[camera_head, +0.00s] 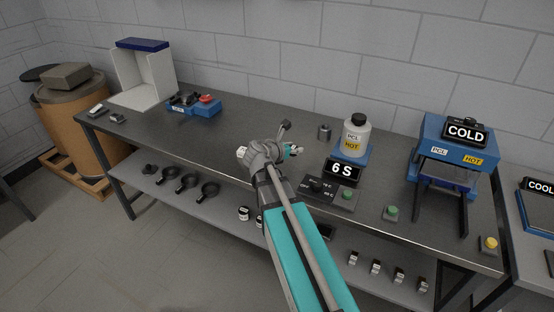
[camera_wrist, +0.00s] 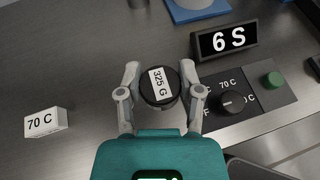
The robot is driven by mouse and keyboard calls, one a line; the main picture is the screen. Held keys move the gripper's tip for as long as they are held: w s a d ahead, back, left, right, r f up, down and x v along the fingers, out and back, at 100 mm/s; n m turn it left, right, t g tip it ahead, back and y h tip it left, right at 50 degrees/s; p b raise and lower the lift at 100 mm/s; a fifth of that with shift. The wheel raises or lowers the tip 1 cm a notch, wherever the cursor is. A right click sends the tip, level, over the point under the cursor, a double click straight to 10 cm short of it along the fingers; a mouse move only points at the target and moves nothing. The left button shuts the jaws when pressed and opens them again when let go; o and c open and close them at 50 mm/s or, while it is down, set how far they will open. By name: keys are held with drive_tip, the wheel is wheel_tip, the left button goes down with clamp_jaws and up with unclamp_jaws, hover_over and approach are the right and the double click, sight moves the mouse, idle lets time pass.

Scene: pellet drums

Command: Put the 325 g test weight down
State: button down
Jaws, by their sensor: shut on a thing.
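The 325 g test weight (camera_wrist: 147,88) is a dark round piece with a white label reading 325 G. In the wrist view it sits between the two fingers of my gripper (camera_wrist: 160,85), which is shut on it. In the head view my gripper (camera_head: 270,150) is over the middle of the steel bench (camera_head: 225,135), and the weight is not clearly seen there. I cannot tell whether the weight touches the bench top.
A 70 C block (camera_wrist: 45,122) lies left of my gripper. A control panel with a knob (camera_wrist: 231,103), a green button (camera_wrist: 272,80) and a 6 S display (camera_wrist: 224,39) is close on the right. A bottle (camera_head: 356,135) and a metal cylinder (camera_head: 324,132) stand behind.

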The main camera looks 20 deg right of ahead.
drive_tip(key=w+f+b, duration=0.2)
drive_tip(key=w, duration=0.1)
drive_tip(key=w+f+b, duration=0.2)
drive_tip(key=w, duration=0.1)
drive_tip(key=w+f+b, duration=0.2)
drive_tip(key=w+f, duration=0.1)
drive_tip(key=w, duration=0.1)
drive_tip(key=shift+w+a+b, duration=0.1)
drive_tip(key=shift+a+b, duration=0.15)
drive_tip(key=shift+b, duration=0.05)
drive_tip(key=shift+w+f+b, duration=0.55)
drive_tip(key=shift+w+f, duration=0.05)
drive_tip(key=shift+w+f+b, duration=0.5)
drive_tip(key=shift+f+b, duration=0.15)
drive_tip(key=shift+b, duration=0.05)
drive_tip(key=shift+s+a+f+b, duration=0.1)
drive_tip(key=shift+f+b, duration=1.2)
drive_tip(key=shift+f, duration=0.05)
drive_tip(key=shift+f, duration=0.15)
